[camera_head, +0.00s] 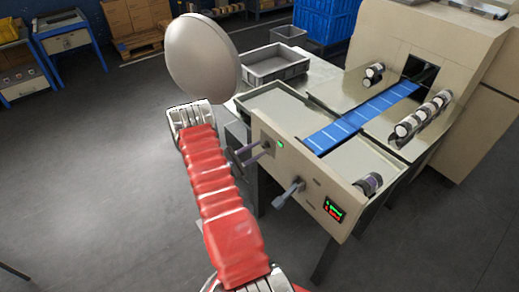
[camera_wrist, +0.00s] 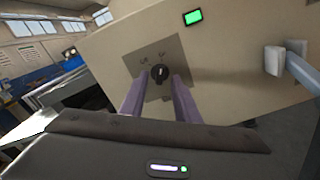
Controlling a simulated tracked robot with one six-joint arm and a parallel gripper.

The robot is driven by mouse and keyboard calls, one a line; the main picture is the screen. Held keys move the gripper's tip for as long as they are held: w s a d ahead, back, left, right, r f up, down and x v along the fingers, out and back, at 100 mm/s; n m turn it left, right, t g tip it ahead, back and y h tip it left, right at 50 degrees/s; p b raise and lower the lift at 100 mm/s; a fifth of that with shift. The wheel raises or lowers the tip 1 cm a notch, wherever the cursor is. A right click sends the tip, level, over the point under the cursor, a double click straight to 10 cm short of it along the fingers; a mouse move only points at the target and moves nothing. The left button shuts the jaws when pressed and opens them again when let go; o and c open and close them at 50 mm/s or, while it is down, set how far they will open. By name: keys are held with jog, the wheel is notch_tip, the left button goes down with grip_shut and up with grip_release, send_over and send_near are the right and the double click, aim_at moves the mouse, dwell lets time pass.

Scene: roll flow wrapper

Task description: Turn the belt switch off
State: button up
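The belt switch (camera_wrist: 159,73) is a small black rotary knob on a grey square plate in the wrist view, with a light mark upright on it. Faint marks sit above the knob. My gripper (camera_wrist: 162,78) has its two purple-grey fingers apart, one at each side of the knob in the picture. I cannot tell whether they touch it. In the head view my gripper (camera_head: 264,150) reaches the left part of the beige front panel (camera_head: 310,185), and the switch is hard to make out there. A green lamp (camera_wrist: 193,17) is lit above and right of the switch.
A grey lever (camera_head: 288,193) sticks out of the panel right of my gripper; it also shows in the wrist view (camera_wrist: 303,70). The blue belt (camera_head: 360,118) runs into the machine. A grey crate (camera_head: 274,66) stands behind.

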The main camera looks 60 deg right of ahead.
jog(key=shift+s+d, duration=0.35)
jog(key=shift+d, duration=0.25)
jog(key=shift+c, duration=0.4)
grip_shut()
